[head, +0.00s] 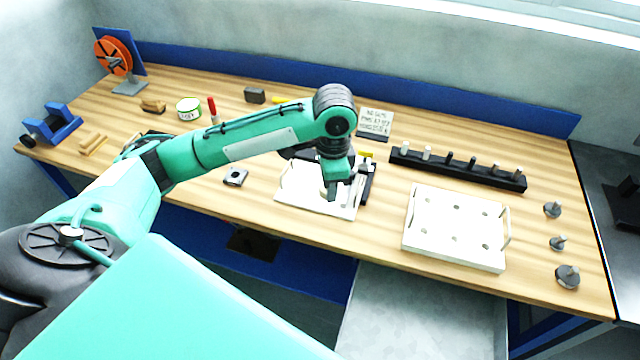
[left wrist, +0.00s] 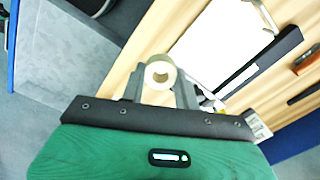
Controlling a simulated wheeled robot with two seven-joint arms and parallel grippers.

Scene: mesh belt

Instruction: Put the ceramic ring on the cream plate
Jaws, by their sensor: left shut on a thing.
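The cream plate (head: 297,195) lies flat near the table's front edge, in the middle of the head view. It also shows in the left wrist view (left wrist: 215,45) as a plain pale surface. My left gripper (head: 330,192) points down over the right part of this plate. In the head view the ring is hard to make out at the fingertips. I cannot tell whether it touches the plate. My right gripper is not in view.
A white board with holes and handles (head: 455,232) lies to the right. Behind it is a black rail with pegs (head: 460,170). A small sign (head: 376,121) stands behind the gripper. Several grey knobbed pieces (head: 558,243) sit at the right.

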